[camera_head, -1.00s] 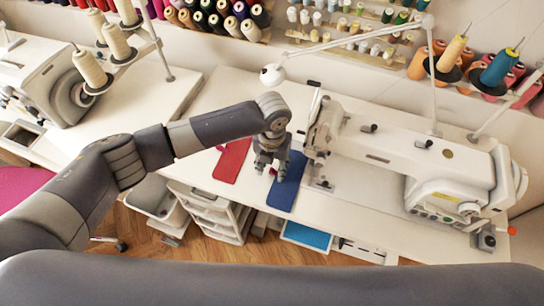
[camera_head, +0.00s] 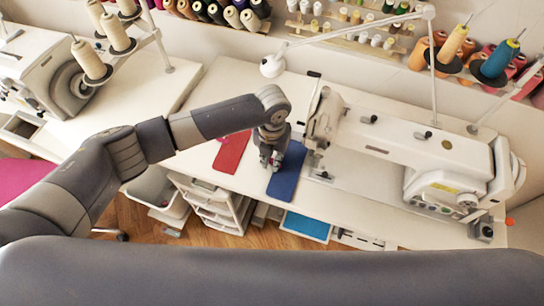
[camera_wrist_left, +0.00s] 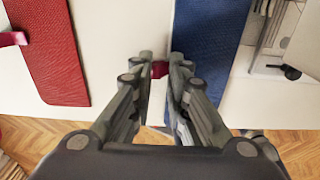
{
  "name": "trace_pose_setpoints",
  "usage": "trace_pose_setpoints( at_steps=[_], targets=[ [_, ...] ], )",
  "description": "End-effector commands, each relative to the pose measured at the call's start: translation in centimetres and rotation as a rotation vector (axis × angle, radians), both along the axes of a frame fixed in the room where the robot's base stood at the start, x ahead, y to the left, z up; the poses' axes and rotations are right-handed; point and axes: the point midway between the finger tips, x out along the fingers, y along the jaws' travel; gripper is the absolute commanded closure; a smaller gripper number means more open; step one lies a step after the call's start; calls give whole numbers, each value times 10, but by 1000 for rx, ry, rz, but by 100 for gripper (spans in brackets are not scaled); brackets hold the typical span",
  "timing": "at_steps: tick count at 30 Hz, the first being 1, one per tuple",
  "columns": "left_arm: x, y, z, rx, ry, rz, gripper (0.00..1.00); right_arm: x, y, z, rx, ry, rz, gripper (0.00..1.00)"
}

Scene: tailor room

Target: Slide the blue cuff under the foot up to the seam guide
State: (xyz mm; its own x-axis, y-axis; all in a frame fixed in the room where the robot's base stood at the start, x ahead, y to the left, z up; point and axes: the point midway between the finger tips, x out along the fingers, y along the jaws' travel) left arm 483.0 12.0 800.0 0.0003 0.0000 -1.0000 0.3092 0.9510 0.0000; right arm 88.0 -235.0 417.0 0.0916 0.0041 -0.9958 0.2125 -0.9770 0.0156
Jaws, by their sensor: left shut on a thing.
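The blue cuff (camera_head: 287,175) lies flat on the white sewing table, left of the sewing machine's needle end (camera_head: 322,140). It also shows in the wrist view (camera_wrist_left: 210,45). My left gripper (camera_head: 270,164) is at the cuff's left edge. In the wrist view its fingertips (camera_wrist_left: 161,68) are shut on a small dark red tab (camera_wrist_left: 160,69) beside that edge. The join between tab and cuff is hidden behind a finger. The presser foot and seam guide are too small to make out. My right gripper is not in view.
A red cuff (camera_head: 232,152) with a pink tab lies left of the gripper, also in the wrist view (camera_wrist_left: 50,50). A white drawer unit (camera_head: 210,203) stands below the table's front edge. A second sewing machine (camera_head: 55,70) stands at the left. Bare tabletop separates the cuffs.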

Motion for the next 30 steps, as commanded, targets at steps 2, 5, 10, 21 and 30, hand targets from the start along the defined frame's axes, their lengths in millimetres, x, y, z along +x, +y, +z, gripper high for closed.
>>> trace_pose_setpoints(
  at_steps=[2, 5, 10, 21, 30],
  targets=[
    [0, 0, 0, 0, 0, 0, 100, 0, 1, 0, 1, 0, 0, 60],
    [0, 0, 0, 0, 0, -1, 100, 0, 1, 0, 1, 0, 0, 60],
    [-1, -2, 0, 0, 0, -1, 100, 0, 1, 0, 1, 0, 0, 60],
    [-4, -13, -1, 0, 1, -1, 100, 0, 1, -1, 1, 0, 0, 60],
    [-7, -23, 0, 0, 0, -1, 100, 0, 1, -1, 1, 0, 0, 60]
  ],
)
